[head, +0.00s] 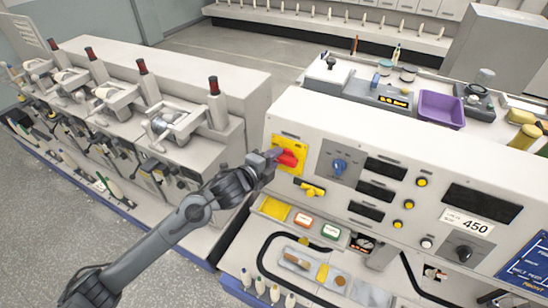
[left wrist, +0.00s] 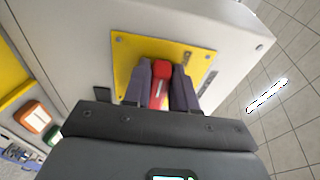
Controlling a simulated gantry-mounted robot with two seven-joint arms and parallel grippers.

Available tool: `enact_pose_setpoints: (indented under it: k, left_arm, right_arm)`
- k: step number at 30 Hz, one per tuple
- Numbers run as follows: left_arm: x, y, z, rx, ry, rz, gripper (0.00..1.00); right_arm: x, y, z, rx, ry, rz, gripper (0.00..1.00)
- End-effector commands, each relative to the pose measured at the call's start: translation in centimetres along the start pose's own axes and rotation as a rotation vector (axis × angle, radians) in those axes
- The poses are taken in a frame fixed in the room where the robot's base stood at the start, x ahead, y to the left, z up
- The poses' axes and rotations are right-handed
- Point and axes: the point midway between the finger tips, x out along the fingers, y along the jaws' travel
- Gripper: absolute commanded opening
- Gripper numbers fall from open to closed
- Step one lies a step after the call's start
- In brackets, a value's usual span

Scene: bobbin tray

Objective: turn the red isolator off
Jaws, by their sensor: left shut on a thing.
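The red isolator (head: 286,158) is a red handle on a yellow plate (head: 291,142) on the left end of the pale control panel. My left gripper (head: 272,156) reaches it from the left in the head view. In the left wrist view the two dark fingers (left wrist: 162,88) stand on either side of the red isolator handle (left wrist: 160,76), shut on it, in front of the yellow plate (left wrist: 205,62). The fingers hide part of the handle. My right gripper is not in view.
A yellow handle (head: 311,188) sits just below the isolator, with a blue knob (head: 339,167) to its right. Orange (head: 303,219) and green (head: 330,231) buttons are lower down. A purple tray (head: 441,108) stands on top. A spinning machine (head: 150,110) is at left.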

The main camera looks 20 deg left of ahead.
Motion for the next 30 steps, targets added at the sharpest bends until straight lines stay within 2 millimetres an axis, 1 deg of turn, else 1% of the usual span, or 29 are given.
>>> enact_pose_setpoints:
  k: [7, 8, 9, 11, 12, 20, 23, 26, 30]
  left_arm:
    - [0.0, 0.0, 0.0, -0.002, 0.000, 0.000, 0.00]
    - [0.0, 0.0, 0.0, -0.002, 0.000, 0.000, 0.29]
    - [0.0, 0.0, 0.0, -0.002, 0.000, 0.000, 0.35]
    - [0.0, 0.0, 0.0, -0.001, 0.000, 0.000, 0.44]
    - [0.0, 0.0, 0.0, -0.001, 0.000, 0.000, 0.47]
    - [0.0, 0.0, 0.0, 0.000, 0.000, 0.000, 0.47]
    - [-0.4, 0.1, 0.0, 0.000, 0.000, 0.000, 0.47]
    - [-1.2, 0.1, 0.0, 0.002, 0.001, -0.001, 0.47]
    - [-3.3, 0.2, 0.1, 0.003, -0.001, 0.000, 0.47]
  right_arm:
    - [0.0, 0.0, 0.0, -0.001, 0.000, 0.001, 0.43]
    - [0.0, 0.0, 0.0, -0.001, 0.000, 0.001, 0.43]
    - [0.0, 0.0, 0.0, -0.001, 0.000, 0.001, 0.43]
    - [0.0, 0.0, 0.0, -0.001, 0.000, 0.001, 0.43]
    - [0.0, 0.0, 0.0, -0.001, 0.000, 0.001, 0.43]
    - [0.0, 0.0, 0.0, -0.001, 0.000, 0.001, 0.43]
    - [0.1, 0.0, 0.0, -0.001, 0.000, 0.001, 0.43]
    - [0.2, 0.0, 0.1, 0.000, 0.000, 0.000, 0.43]
    - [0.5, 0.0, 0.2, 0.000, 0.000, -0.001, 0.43]
